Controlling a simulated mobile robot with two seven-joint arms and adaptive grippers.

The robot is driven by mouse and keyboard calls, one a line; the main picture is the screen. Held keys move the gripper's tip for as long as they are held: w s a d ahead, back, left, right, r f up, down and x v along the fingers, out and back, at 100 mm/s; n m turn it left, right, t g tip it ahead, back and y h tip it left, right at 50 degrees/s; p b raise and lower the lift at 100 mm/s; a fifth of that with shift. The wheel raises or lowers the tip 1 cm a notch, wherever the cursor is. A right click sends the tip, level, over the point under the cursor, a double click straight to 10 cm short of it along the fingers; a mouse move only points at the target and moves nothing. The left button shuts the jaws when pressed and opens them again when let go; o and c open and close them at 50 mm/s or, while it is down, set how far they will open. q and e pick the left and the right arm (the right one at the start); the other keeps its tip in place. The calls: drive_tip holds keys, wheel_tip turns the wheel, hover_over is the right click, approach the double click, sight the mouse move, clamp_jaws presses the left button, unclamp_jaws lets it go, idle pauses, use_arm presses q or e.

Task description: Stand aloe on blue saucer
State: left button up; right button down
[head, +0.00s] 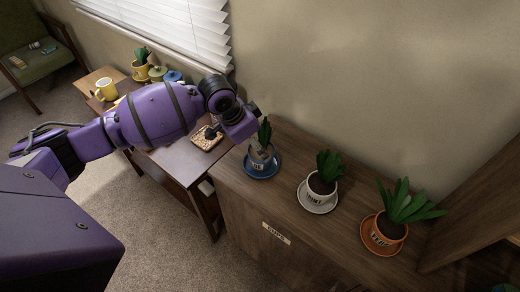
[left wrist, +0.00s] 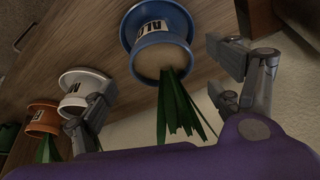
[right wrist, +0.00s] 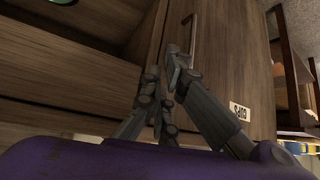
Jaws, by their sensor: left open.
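The aloe is a spiky green plant (head: 264,132) in a blue pot whose white label starts with "AL" in the left wrist view (left wrist: 160,58). The pot stands upright on the blue saucer (head: 262,173), on the wooden cabinet's left end. The saucer's rim shows behind the pot in the left wrist view (left wrist: 124,33). My left gripper (head: 236,128) is open beside and above the plant; its fingers are apart on either side of the leaves and do not visibly touch the pot. My right gripper (right wrist: 168,72) is shut and empty before the cabinet front.
A white pot (head: 320,186) on a white saucer and an orange pot (head: 385,232) on an orange saucer stand to the right on the cabinet top (head: 285,150).

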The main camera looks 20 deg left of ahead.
use_arm(q)
drive_tip(key=v, duration=0.6)
drive_tip(key=shift+r, duration=0.3)
drive_tip(key=shift+s+a, duration=0.1)
drive_tip(key=shift+s, duration=0.05)
